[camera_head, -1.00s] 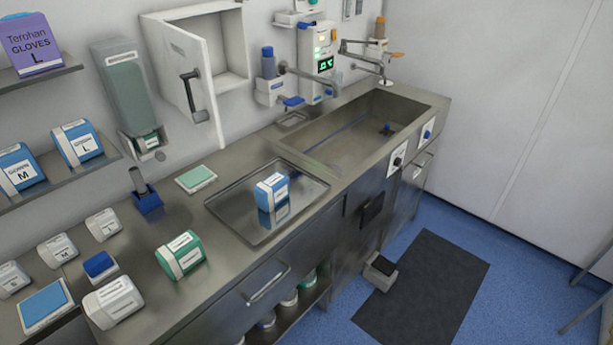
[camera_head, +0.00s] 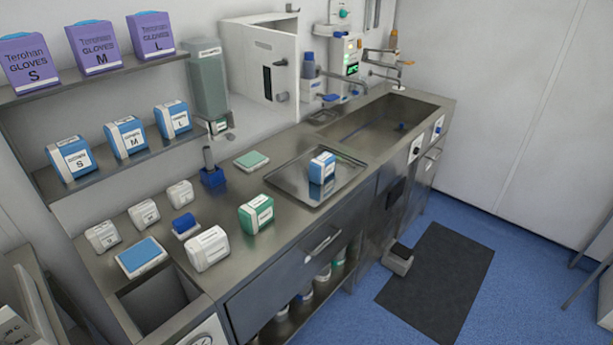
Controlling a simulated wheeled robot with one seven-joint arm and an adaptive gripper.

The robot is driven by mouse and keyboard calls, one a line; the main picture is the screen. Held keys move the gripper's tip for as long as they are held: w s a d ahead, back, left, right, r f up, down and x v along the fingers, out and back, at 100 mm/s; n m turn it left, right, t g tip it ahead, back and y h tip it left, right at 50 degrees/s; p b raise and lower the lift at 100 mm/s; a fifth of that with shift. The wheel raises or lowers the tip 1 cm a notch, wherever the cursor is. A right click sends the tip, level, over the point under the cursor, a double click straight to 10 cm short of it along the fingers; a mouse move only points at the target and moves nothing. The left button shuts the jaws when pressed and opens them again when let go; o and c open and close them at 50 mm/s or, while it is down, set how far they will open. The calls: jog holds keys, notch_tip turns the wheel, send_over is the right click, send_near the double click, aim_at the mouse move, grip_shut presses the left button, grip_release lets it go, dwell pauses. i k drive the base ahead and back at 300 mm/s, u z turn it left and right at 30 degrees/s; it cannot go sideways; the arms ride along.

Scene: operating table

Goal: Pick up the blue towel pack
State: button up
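A blue and white pack (camera_head: 322,167) stands upright on the metal tray (camera_head: 287,183) beside the sink, and its reflection shows in the tray. A flat blue pack with a pale edge (camera_head: 140,255) lies on the counter at the front left, beside an opening in the counter top. I cannot tell from print which of these is the towel pack, as their labels are too small to read. My gripper is not in view.
The steel counter (camera_head: 221,240) also bears a green and white pack (camera_head: 256,214), a white pack (camera_head: 207,249), several small white packs and a flat green pack (camera_head: 251,161). Shelves at left hold blue boxes (camera_head: 126,137) and purple glove boxes (camera_head: 95,48). The blue floor in front is mostly clear.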

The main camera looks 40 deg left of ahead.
aim_at(321, 167)
jog(key=u, duration=1.05)
